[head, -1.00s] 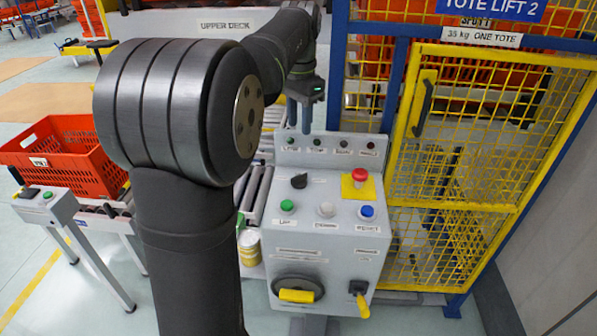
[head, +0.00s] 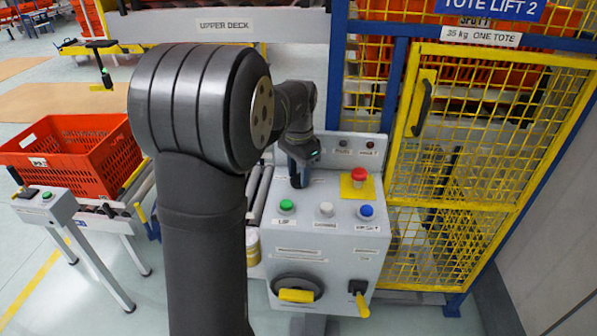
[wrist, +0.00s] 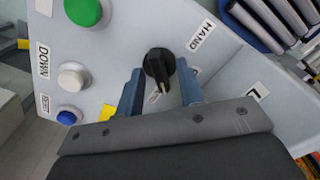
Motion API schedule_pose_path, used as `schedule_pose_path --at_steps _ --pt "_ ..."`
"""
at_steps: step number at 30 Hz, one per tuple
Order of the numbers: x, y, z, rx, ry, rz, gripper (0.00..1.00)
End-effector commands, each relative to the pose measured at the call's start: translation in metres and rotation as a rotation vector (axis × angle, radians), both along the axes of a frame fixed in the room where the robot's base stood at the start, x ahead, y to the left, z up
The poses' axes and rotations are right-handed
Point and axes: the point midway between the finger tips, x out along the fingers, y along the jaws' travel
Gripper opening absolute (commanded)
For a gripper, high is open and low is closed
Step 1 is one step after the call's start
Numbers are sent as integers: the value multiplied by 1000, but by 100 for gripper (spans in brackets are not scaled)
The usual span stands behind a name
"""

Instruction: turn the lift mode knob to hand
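The black lift mode knob (wrist: 159,64) is on the sloping grey panel (wrist: 115,70) in the wrist view. A HAND label (wrist: 201,35) lies at its upper right, and another label right of the knob is partly hidden by a finger. My gripper (wrist: 159,72) is open, with one blue finger on each side of the knob and visible gaps. I cannot tell whether the tips reach down beside it. Which label the knob points at is unclear.
A green button (head: 287,206), white button (head: 326,209), blue button (head: 366,212) and red emergency stop (head: 359,176) are close by on the panel. A yellow mesh gate (head: 470,150) stands to the right. A red tote (head: 75,160) sits at the left.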

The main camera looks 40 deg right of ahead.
Motion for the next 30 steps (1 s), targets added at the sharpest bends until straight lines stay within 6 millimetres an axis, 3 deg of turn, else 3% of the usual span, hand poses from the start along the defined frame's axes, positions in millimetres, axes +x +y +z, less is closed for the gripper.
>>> schedule_pose_path --at_steps 5,10,20,30 --pt "0 0 0 0 0 0 35" --pt "0 0 0 0 0 0 1" --pt "0 0 1 0 0 21 0" --pt "0 0 1 0 0 208 0"
